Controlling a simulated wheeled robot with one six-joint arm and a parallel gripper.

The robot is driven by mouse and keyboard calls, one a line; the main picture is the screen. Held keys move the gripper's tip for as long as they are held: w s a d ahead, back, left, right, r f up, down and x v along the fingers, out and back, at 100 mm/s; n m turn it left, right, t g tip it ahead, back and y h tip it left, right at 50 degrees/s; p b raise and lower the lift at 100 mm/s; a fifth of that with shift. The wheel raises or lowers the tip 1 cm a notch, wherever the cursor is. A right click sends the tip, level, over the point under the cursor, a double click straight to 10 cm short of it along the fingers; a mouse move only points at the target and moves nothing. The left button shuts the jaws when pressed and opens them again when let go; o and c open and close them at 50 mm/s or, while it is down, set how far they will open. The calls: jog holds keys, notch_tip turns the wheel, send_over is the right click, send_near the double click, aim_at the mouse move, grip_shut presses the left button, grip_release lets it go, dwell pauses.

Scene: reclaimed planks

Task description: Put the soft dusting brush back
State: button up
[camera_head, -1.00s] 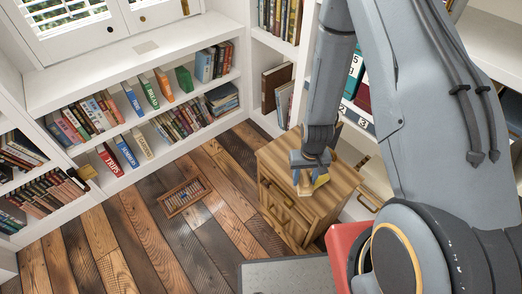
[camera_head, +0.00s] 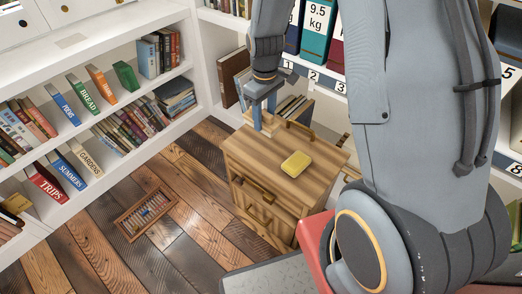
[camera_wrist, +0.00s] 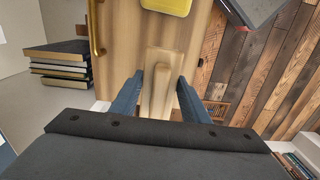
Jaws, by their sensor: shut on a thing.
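The brush (camera_wrist: 158,92) shows in the wrist view as a pale wooden handle with a wider wooden block beyond it; its bristles are hidden. My gripper (camera_wrist: 158,95) is shut on the handle, one finger on each side. In the head view my gripper (camera_head: 264,116) points down at the back left part of the wooden cabinet top (camera_head: 262,160), with the pale wood of the brush just below its fingertips. I cannot tell whether the brush touches the top.
A yellow sponge-like block (camera_head: 297,163) lies on the cabinet top. White bookshelves (camera_head: 105,100) line the left and back. A framed abacus-like tray (camera_head: 146,212) lies on the plank floor. Stacked books (camera_wrist: 58,65) lie beside the cabinet.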

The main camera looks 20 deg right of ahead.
jog(key=shift+w, duration=0.15)
notch_tip(320, 180, down, 10)
jog(key=shift+r+b, duration=0.2)
jog(key=shift+b, duration=0.95)
jog(key=shift+f, duration=0.1)
jog(key=o, duration=1.4)
notch_tip(320, 180, up, 12)
jog(key=shift+r+p, duration=0.2)
jog(key=shift+p, duration=1)
jog(key=s+a+r+m, duration=0.1)
jog(key=s+a+r, duration=0.2)
jog(key=s+r, duration=0.2)
jog(key=s+a+r+m, duration=0.1)
jog(key=s+a+r, duration=0.2)
jog(key=s+r, duration=0.3)
jog(key=s+a+r+m, duration=0.1)
jog(key=s+a+r, duration=0.2)
jog(key=s, duration=1)
jog(key=shift+a+r+m+y, duration=0.15)
jog(key=shift+r, duration=0.75)
jog(key=shift+a+r+m+y, duration=0.15)
jog(key=shift+r, duration=0.7)
